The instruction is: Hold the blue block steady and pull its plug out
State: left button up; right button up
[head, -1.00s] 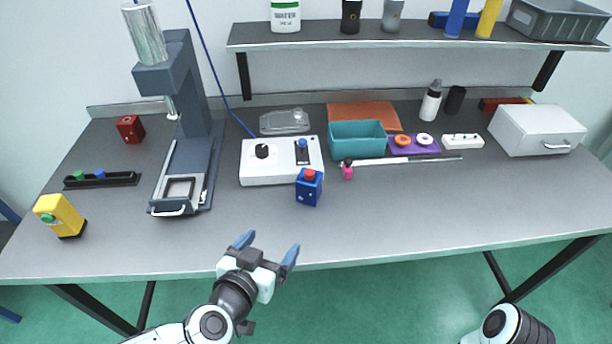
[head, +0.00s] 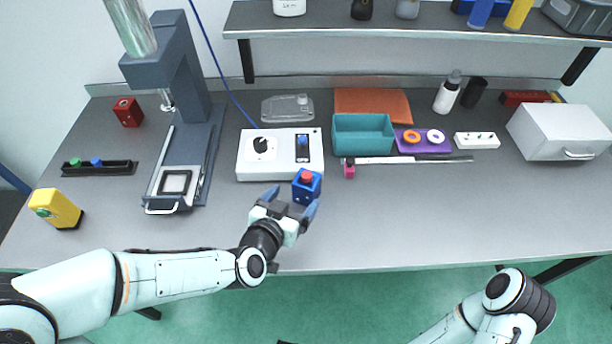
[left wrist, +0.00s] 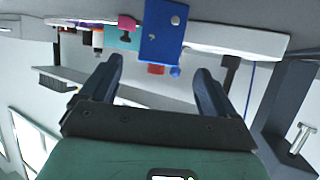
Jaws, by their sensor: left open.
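The blue block (head: 308,189) stands upright on the table in front of the white control box. Its red plug (head: 306,176) sits in its top. In the left wrist view, which looks upside down, the block (left wrist: 162,30) is at the top middle with the red plug (left wrist: 156,70) below it. My left gripper (head: 291,202) is open and empty at the block's near side, its fingers pointing at it. The left wrist view shows a gap between the block and each finger (left wrist: 159,66). My right arm shows at the lower right, but its gripper is out of view.
The white control box (head: 280,170) is close behind the block. A pink-ended rod (head: 410,160) and a teal bin (head: 362,134) are to its right. A dark press (head: 185,130) stands left. The table front to the right is clear.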

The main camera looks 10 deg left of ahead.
aim_at(307, 184)
pick_arm(q)
jog(key=p+x, duration=0.2)
jog(key=x, duration=0.1)
jog(key=shift+w+d+r, duration=0.1)
jog(key=shift+r, duration=0.05)
jog(key=x, duration=0.4)
jog(key=shift+x, duration=0.85)
pick_arm(e)
jog(key=r, duration=0.1)
jog(key=w+r, duration=0.1)
jog(key=r, duration=0.1)
jog(key=shift+w, duration=0.2)
pick_arm(q)
jog(key=c, duration=1.2)
jog(key=shift+o, duration=1.2)
jog(key=shift+c, duration=0.5)
pick_arm(e)
jog(key=shift+c, duration=0.2)
